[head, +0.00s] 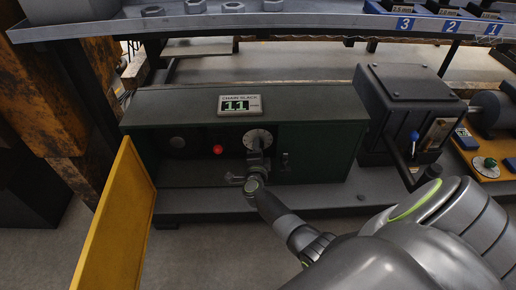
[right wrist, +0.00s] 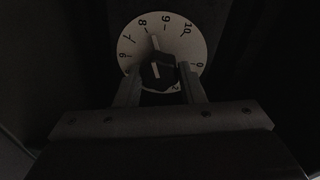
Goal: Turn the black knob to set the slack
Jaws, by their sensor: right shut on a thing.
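The black knob (right wrist: 158,70) sits in the middle of a white numbered dial (right wrist: 127,47) in the right wrist view. A white pointer line on the knob shows, its upper end between 8 and 9. The same dial (head: 258,135) is on the front of the dark green cabinet (head: 210,102) in the head view, where my gripper hides the knob. My right gripper (right wrist: 160,85) is shut on the knob, one finger on each side; it also shows in the head view (head: 257,160). A display (head: 239,105) labelled chain slack reads 11. My left gripper is out of view.
A red button (head: 218,149) and a dark round fitting (head: 177,143) are left of the dial. A yellow panel (head: 118,220) stands open at left. A dark machine with a blue-knobbed lever (head: 414,136) stands right. A shelf edge (head: 200,27) crosses above.

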